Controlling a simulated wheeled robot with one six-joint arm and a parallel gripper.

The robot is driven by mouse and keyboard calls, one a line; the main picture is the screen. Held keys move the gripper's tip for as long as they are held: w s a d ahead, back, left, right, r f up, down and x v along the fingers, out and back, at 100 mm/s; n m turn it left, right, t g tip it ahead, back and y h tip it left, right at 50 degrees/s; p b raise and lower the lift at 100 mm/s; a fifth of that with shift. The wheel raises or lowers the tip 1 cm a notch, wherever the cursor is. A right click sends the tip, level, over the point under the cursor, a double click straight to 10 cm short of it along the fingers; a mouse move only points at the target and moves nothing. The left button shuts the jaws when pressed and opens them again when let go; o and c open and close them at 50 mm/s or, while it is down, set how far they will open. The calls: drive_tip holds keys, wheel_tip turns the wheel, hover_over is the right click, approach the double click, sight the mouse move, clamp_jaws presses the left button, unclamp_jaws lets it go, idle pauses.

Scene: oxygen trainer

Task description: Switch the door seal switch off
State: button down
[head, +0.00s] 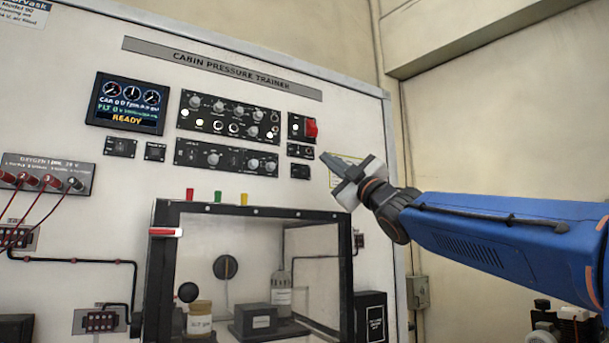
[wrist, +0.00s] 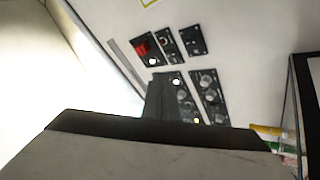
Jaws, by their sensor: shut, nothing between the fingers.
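The trainer's panel (head: 345,110) has several small black switch plates, and their labels are too small to read, so I cannot tell which is the door seal switch. A small plate with a toggle (head: 300,150) sits below the red guarded switch (head: 311,129), with another small plate (head: 300,171) under it. In the wrist view the toggle plate (wrist: 165,41) lies between the red guarded switch (wrist: 141,48) and the other small plate (wrist: 191,39). My gripper (head: 326,158) is shut and empty, just right of these plates. Its fingers (wrist: 158,92) hide part of the panel in the wrist view.
A glass-fronted chamber (head: 160,250) with a black frame juts out below the plates. Larger knob panels (head: 230,118) and a display (head: 128,103) are to the left. Red cables (head: 20,205) hang at far left. A wall stands to the right.

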drive_tip(key=shift+w+a+f, duration=0.15)
drive_tip(key=shift+w+a, duration=0.6)
drive_tip(key=shift+w, duration=0.4)
drive_tip(key=shift+w+a+f, duration=0.2)
drive_tip(key=shift+w+a, duration=0.6)
drive_tip(key=shift+w, duration=0.35)
drive_tip(key=shift+w+a+f, duration=0.15)
drive_tip(key=shift+w+a, duration=0.6)
drive_tip(key=shift+w, duration=0.4)
drive_tip(key=shift+w, duration=0.1)
drive_tip(key=shift+w+a, duration=0.25)
drive_tip(key=shift+w+a+f, duration=0.1)
drive_tip(key=shift+w+a, duration=0.05)
drive_tip(key=shift+w, duration=0.05)
drive_tip(key=shift+s, duration=0.15)
idle(0.4)
drive_tip(key=shift+s+d, duration=0.4)
drive_tip(key=shift+s, duration=0.05)
drive_tip(key=s+d, duration=0.1)
drive_tip(key=s, duration=0.1)
drive_tip(key=s+d, duration=0.1)
drive_tip(key=s, duration=0.1)
drive_tip(key=shift+d+r, duration=0.35)
drive_tip(key=shift+r, duration=0.05)
